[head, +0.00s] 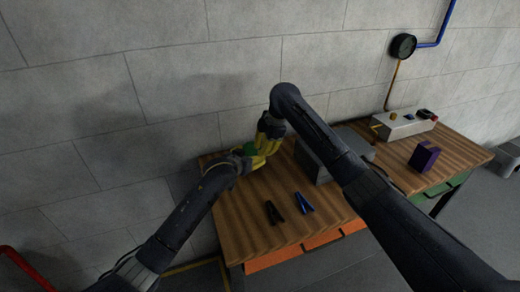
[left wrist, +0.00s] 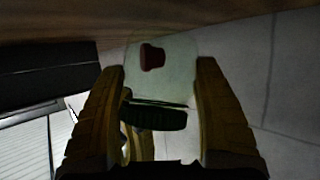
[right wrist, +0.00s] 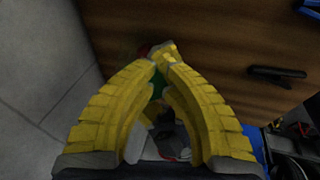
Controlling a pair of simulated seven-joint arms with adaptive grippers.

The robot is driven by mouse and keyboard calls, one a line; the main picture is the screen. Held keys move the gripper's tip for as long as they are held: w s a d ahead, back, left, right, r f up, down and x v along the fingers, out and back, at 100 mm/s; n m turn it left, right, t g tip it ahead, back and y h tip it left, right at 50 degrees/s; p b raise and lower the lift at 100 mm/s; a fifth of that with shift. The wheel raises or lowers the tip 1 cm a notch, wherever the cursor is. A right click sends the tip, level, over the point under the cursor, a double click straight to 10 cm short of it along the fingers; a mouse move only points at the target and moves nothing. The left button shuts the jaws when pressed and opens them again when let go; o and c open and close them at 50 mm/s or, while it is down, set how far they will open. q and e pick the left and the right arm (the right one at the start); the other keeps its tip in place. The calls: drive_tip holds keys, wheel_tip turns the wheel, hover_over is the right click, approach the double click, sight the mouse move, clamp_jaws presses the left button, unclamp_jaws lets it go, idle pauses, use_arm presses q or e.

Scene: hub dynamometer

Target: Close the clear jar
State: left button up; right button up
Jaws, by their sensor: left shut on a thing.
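The clear jar (left wrist: 178,66) shows in the left wrist view with a small red-brown object (left wrist: 152,57) inside. My left gripper (left wrist: 166,72) is shut on the jar, one yellow finger on each side. A dark green lid (left wrist: 155,117) lies across the jar's end, looking slightly tilted; I cannot tell whether it is seated. The green also shows in the head view (head: 250,150). My right gripper (right wrist: 160,65) is at the lid, its fingertips close together with a bit of green (right wrist: 157,85) between them. I cannot tell if it grips the lid.
On the wooden table (head: 245,225) lie a black clamp-like tool (head: 273,212) and a blue one (head: 304,203). A grey box (head: 312,163) stands behind my right arm. A purple box (head: 424,156) and a light grey control box (head: 403,126) are further right. The wall is close behind.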

use_arm(q)
drive_tip(key=shift+d+r, duration=0.25)
use_arm(e)
drive_tip(key=shift+f, duration=0.1)
use_arm(q)
drive_tip(key=shift+d, duration=0.1)
clamp_jaws()
use_arm(e)
drive_tip(key=shift+o, duration=0.4)
use_arm(q)
drive_tip(key=shift+s+d, duration=0.1)
drive_tip(key=shift+d, duration=0.05)
use_arm(e)
drive_tip(key=o, duration=0.5)
drive_tip(key=shift+s+a, duration=0.1)
drive_tip(key=shift+a, duration=0.15)
drive_tip(key=shift+o, duration=0.2)
use_arm(q)
drive_tip(key=shift+f, duration=0.2)
use_arm(e)
drive_tip(key=v, duration=1.2)
drive_tip(key=shift+d+r, duration=0.2)
drive_tip(key=shift+r, duration=0.1)
use_arm(q)
drive_tip(key=o, duration=1.6)
unclamp_jaws()
drive_tip(key=shift+s, duration=0.1)
drive_tip(key=shift+o, duration=0.2)
